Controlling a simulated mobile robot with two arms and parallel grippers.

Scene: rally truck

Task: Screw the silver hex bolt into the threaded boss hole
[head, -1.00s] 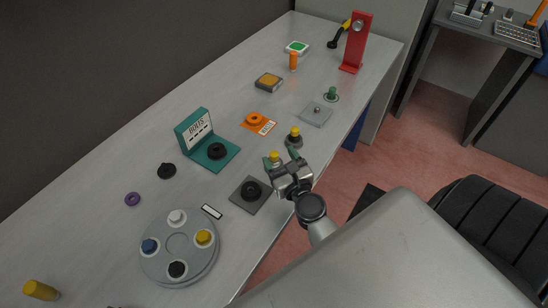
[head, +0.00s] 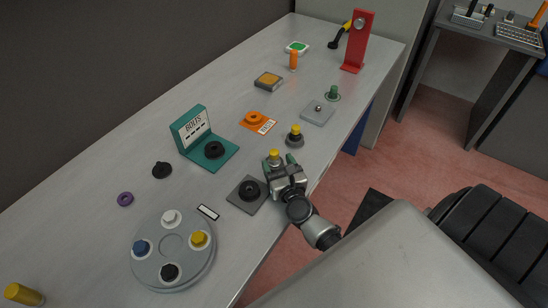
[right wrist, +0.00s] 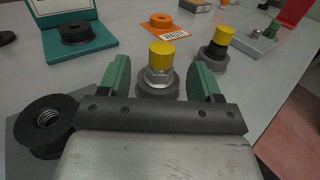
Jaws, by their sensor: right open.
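The silver hex bolt (right wrist: 159,66) has a yellow cap and stands upright in a round grey holder in the right wrist view. Its yellow top also shows in the head view (head: 274,155). My right gripper (right wrist: 160,80) is open, with one green finger to each side of the bolt and gaps between. In the head view the right gripper (head: 282,163) is at the table's right edge. A black boss with a threaded hole (right wrist: 45,120) stands on a dark grey plate, left of the gripper; it also shows in the head view (head: 249,189). My left gripper is not in view.
A dark bolt with a yellow cap (head: 295,134) stands just beyond. A teal BOLTS stand (head: 205,145) with a black boss and an orange boss (head: 256,117) are farther off. A round grey tray (head: 172,250) with several coloured bolts lies at the near left.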

